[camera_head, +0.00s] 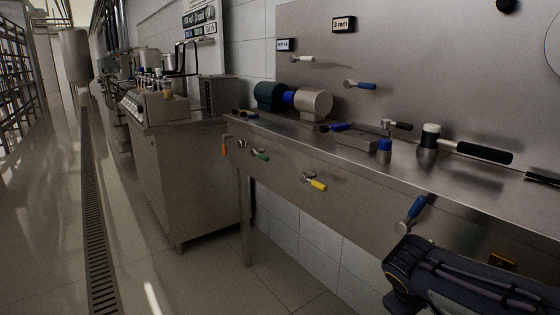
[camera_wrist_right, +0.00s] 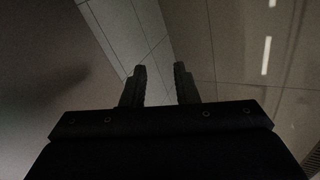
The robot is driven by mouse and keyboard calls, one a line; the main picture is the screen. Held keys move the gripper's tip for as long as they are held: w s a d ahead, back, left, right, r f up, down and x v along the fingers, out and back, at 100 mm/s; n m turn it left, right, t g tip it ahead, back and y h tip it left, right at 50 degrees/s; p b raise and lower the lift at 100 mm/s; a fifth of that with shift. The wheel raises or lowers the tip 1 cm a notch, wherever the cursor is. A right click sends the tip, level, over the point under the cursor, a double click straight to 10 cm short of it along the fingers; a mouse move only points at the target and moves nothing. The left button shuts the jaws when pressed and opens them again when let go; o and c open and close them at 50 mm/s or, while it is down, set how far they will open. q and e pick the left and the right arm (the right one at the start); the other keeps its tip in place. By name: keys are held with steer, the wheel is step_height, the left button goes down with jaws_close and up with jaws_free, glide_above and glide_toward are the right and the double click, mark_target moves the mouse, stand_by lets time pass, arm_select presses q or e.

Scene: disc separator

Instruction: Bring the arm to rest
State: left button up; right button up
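My right arm (camera_head: 450,277) comes in at the lower right of the head view, below the front edge of the steel bench (camera_head: 290,135). Its gripper does not show clearly there. In the right wrist view my right gripper (camera_wrist_right: 159,72) has its two dark fingers apart, with nothing between them. My left gripper is in neither view.
A blue-handled valve (camera_head: 411,213) projects from the bench front, close above my right arm. The floor (camera_head: 150,270) at left is clear, with a drain grate (camera_head: 97,220).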

steer(key=s+a+f+m+t+y, duration=0.1)
steer(key=s+a+m+y, duration=0.25)
steer(key=s, duration=0.75)
steer(key=s+a+f+m+t+y, duration=0.1)
steer(key=s+a+f+m+y, duration=0.3)
steer(key=s, duration=0.6)
step_height(320, 180, up, 40)
steer(key=n+p, duration=0.1)
steer(key=p, duration=3.7)
steer(key=shift+s+d+r+y, duration=0.15)
steer(key=shift+s+d+y, duration=0.15)
steer(key=shift+d+y, duration=0.05)
steer(key=shift+o, duration=0.4)
